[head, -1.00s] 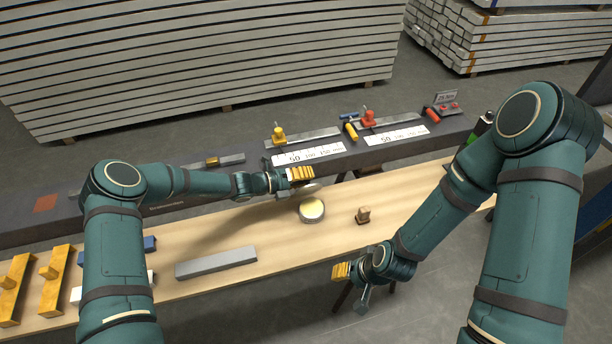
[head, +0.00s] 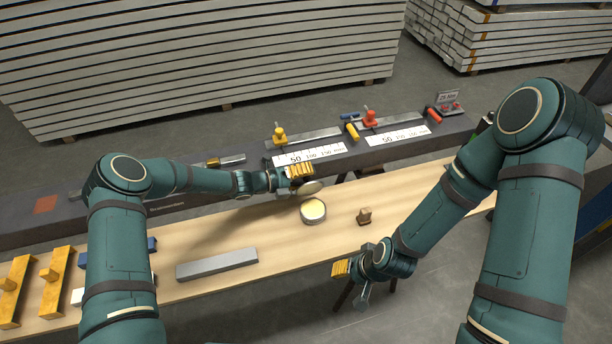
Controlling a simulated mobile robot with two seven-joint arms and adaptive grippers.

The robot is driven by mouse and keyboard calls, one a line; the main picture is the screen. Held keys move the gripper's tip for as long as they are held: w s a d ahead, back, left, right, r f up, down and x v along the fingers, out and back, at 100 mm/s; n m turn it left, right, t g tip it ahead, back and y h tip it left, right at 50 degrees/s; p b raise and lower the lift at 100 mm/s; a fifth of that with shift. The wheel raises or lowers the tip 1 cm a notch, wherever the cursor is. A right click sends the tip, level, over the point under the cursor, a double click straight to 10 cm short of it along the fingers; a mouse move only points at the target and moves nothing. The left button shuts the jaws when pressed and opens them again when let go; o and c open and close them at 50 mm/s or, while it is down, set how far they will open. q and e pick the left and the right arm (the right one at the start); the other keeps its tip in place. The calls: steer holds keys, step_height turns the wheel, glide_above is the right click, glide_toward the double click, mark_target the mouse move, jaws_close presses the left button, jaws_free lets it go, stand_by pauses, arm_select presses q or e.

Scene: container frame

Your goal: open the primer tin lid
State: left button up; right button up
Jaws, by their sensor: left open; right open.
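The primer tin (head: 313,212) is a short round grey tin with pale yellow contents showing at its top. It stands on the wooden bench. Its round grey lid (head: 309,188) is tilted up at the tin's far side, just below my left gripper. My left gripper (head: 301,172), with yellow fingers, is open above the lid. It partly hides the lid, and I cannot tell whether they touch. My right gripper (head: 341,268), also yellow-fingered, is open and empty at the bench's front edge, away from the tin.
A small brown wooden block (head: 364,215) stands right of the tin. A grey bar (head: 217,264) lies to the left. Yellow wooden pieces (head: 53,281) lie at far left. Clamps and rulers (head: 310,154) line the dark rail behind. Bare bench (head: 430,190) lies to the right.

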arm_select(q)
steer(key=shift+a, duration=0.1)
steer(key=v, duration=1.2)
stand_by(0.4)
